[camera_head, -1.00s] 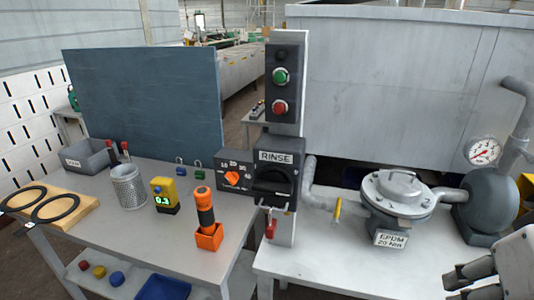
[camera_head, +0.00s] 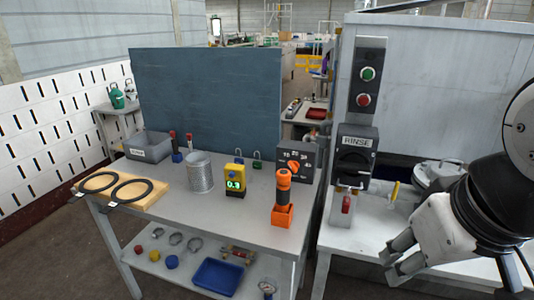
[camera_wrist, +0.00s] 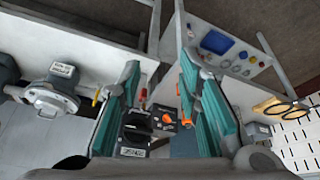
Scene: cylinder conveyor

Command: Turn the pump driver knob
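A dark box with a number scale carries an orange knob (camera_head: 294,165), at the back right of the left bench. In the wrist view the orange knob (camera_wrist: 168,118) shows between my fingers, some way beyond them. Its pointer direction is too small to read surely. My gripper (camera_head: 393,258) is open and empty, low at the right over the right bench, apart from the knob. Its teal-padded fingers (camera_wrist: 158,75) stand wide apart.
An orange torque driver (camera_head: 283,195) stands upright in its holder in front of the knob box. A yellow meter (camera_head: 235,178) and a mesh cup (camera_head: 199,174) stand left of it. A red-tagged padlock (camera_head: 346,204) hangs below the switch.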

